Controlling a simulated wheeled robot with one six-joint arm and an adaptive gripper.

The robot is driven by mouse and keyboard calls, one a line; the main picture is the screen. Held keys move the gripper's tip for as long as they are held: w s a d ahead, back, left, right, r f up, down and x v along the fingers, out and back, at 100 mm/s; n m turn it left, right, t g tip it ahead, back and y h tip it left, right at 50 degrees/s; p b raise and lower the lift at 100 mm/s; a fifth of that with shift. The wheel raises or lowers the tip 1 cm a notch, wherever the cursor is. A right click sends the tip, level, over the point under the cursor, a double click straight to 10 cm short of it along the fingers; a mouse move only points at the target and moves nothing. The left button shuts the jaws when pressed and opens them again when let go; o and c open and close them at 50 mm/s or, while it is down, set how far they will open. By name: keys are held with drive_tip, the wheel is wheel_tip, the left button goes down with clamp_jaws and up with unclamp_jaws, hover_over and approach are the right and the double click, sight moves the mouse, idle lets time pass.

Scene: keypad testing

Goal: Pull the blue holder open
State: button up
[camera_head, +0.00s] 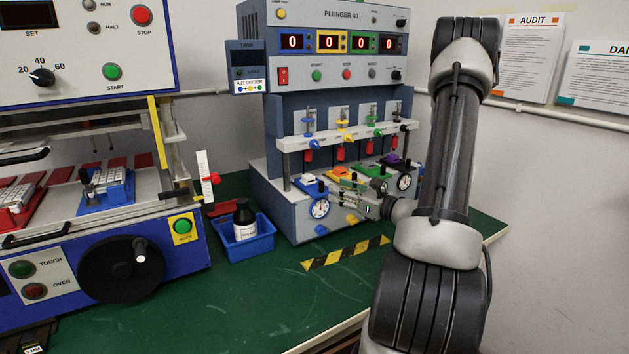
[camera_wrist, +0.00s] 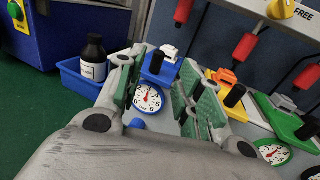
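The blue holder (camera_wrist: 148,74) of the plunger machine shows in the wrist view, with a white part on top and an upright black knob at its front. In the head view the blue holder (camera_head: 311,188) is the leftmost in the machine's row. My gripper (camera_wrist: 163,64) is open. Its green-padded fingers stand on either side of the blue holder's knob in the picture. I cannot tell whether they touch it. In the head view my gripper (camera_head: 347,190) is in front of the machine and partly hides the holders there.
A yellow holder (camera_wrist: 226,103) and a green holder (camera_wrist: 284,121) sit to the right. A dial gauge (camera_wrist: 147,98) is below the blue holder. A blue tray (camera_head: 246,242) with a dark bottle (camera_head: 243,216) stands left. Red plungers hang above the holders.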

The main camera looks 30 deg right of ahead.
sight(321, 183)
drive_tip(key=x, duration=0.7)
drive_tip(key=shift+w+a+r, duration=0.2)
drive_tip(key=shift+w+r, duration=0.05)
drive_tip(key=shift+w, duration=0.05)
clamp_jaws()
